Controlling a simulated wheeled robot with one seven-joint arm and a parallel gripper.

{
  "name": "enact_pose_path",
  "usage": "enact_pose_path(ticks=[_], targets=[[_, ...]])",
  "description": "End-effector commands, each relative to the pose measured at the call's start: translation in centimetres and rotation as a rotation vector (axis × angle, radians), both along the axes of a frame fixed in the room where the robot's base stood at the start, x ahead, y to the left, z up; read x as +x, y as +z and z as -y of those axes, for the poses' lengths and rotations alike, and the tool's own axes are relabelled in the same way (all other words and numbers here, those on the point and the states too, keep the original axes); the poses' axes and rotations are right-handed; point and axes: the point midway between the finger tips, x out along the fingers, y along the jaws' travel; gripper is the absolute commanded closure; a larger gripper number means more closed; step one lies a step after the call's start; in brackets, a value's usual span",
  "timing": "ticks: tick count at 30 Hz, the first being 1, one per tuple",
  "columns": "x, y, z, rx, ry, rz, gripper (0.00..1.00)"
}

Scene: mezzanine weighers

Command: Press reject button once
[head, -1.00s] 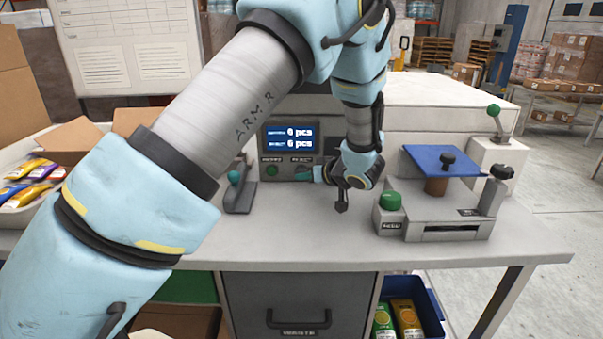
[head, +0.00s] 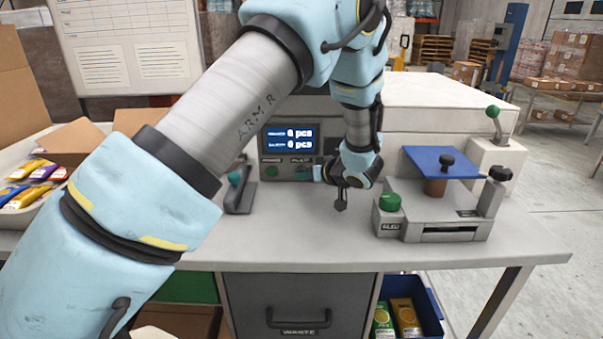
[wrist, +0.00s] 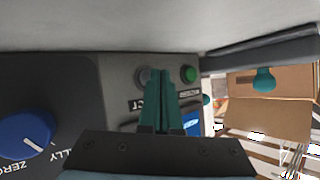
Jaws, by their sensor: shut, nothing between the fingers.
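In the wrist view, a grey round button (wrist: 144,77) sits beside a partly covered label (wrist: 136,105) ending in "CT", which fits the reject button. A green button (wrist: 188,74) sits to its right; it also shows in the head view (head: 271,171), under the display. My gripper (wrist: 160,73) has its teal fingers closed together and empty. Their tips overlap the right edge of the grey button in the wrist view. I cannot tell whether they touch it. In the head view my gripper (head: 304,173) points left along the panel front and hides the grey button.
The display (head: 290,138) shows two "pcs" lines. A lever with a teal knob (head: 235,179) stands left of the panel. A device with a green button (head: 390,202) and blue plate (head: 440,160) stands to the right. The front of the worktop (head: 300,240) is clear.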

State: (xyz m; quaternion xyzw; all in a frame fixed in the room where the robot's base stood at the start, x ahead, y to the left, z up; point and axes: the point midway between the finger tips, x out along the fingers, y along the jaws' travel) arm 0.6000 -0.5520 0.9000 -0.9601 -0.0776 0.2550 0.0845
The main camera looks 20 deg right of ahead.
Motion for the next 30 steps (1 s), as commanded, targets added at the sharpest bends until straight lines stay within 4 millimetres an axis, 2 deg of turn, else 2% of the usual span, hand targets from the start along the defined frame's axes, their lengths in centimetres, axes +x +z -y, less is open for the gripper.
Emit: enact_pose_path(ticks=[30], targets=[[0.8,0.01,0.36,0.0,0.0,0.0,1.0]])
